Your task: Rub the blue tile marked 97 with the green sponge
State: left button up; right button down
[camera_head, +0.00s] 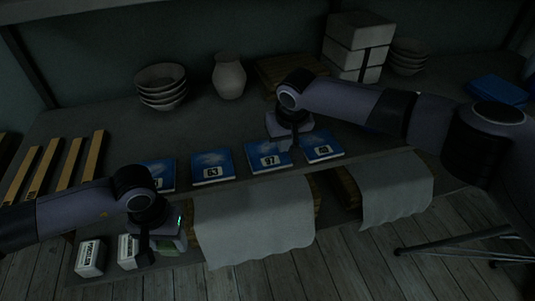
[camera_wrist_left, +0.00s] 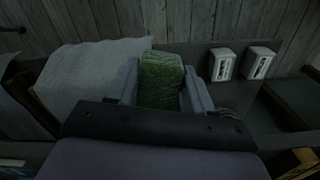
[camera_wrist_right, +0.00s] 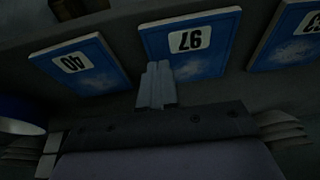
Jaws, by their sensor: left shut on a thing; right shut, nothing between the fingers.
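The blue tile marked 97 (camera_head: 268,158) lies on the bench in a row of blue tiles; in the right wrist view it (camera_wrist_right: 190,45) is at upper centre. My right gripper (camera_wrist_right: 157,68) is shut and empty. Its fingertips overlap the tile's near edge in that view; I cannot tell whether they touch it. In the head view this gripper (camera_head: 294,138) is over the back of the row. The green sponge (camera_wrist_left: 161,80) is between the fingers of my left gripper (camera_wrist_left: 160,92), which is shut on it. In the head view the left gripper (camera_head: 165,238) is at the front left, with the sponge partly hidden.
Tiles marked 40 (camera_head: 323,149) and apparently 63 (camera_head: 211,168) flank tile 97. Two small white boxes (camera_head: 90,258) stand left of the left gripper. A grey cloth (camera_head: 255,222) hangs over the front edge. Bowls (camera_head: 162,88), a vase (camera_head: 229,77) and pale blocks (camera_head: 352,60) stand behind.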

pick_arm(q)
jog(key=shift+f, duration=0.25)
pick_arm(e)
jog(key=shift+f, duration=0.45)
dwell(0.4)
pick_arm(q)
jog(key=shift+r, duration=0.1)
pick_arm(e)
jog(key=shift+r, duration=0.1)
